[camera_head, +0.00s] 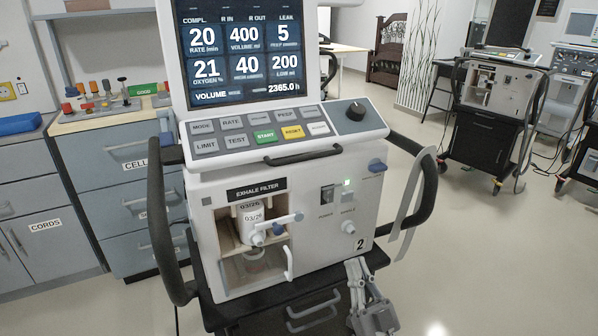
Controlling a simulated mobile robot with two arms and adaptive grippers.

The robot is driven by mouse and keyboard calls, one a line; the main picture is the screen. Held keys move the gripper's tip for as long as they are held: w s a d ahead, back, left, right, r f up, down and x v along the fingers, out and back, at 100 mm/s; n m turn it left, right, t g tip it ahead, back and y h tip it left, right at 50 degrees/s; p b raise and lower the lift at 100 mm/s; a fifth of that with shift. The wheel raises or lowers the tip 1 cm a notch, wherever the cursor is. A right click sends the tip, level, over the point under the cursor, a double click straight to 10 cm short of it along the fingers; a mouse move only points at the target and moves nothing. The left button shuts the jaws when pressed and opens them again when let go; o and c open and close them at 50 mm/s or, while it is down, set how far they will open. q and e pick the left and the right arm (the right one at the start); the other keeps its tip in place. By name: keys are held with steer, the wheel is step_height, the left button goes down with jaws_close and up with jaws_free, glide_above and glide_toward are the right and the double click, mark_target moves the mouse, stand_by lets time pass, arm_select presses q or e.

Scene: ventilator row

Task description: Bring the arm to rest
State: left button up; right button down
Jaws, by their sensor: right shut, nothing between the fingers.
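My right gripper (356,266) is in the lower middle of the head view, its fingers pointing up and shut with nothing between them. It is in front of the lower right of the ventilator (330,245), near the number 2 label. I cannot tell whether it touches the machine. The ventilator's screen (245,55) is lit, and a green light shows on its front. The exhale filter (250,218), marked 03/26, sits in the open bay behind a white lever (282,224). My left gripper is not in view.
A cabinet (130,165) with sample fittings and a green tray (143,90) on top stands at the left. Black side handles (425,185) stick out from the ventilator. More ventilators (495,85) stand at the back right. The floor (500,250) at the right is clear.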

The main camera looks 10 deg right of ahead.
steer(key=s+f+m+g+h, duration=0.1)
steer(key=s+f+g+h, duration=0.2)
steer(key=f+g, duration=0.5)
steer(key=s+f+m+g+h, duration=0.1)
steer(key=s+f+g+h, duration=0.2)
steer(key=f, duration=0.9)
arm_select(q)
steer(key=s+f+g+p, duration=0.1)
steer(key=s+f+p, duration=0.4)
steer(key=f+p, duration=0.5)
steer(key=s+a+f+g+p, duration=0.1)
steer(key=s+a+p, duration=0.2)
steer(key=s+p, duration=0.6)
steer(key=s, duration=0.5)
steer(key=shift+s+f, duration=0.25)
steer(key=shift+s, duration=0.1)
arm_select(e)
steer(key=s+d+f+g, duration=0.1)
steer(key=s+f+g, duration=0.3)
steer(key=s, duration=0.9)
steer(key=s+d+f+g+h, duration=0.1)
steer(key=s+f+g, duration=0.3)
steer(key=s+f, duration=0.5)
steer(key=s+d+f+n+g, duration=0.1)
steer(key=s+f+g, duration=0.4)
steer(key=s, duration=1.3)
step_height(320, 180, down, 2)
steer(key=shift+s+d+f+h, duration=0.2)
steer(key=shift+d+h, duration=0.1)
steer(key=shift+d, duration=0.5)
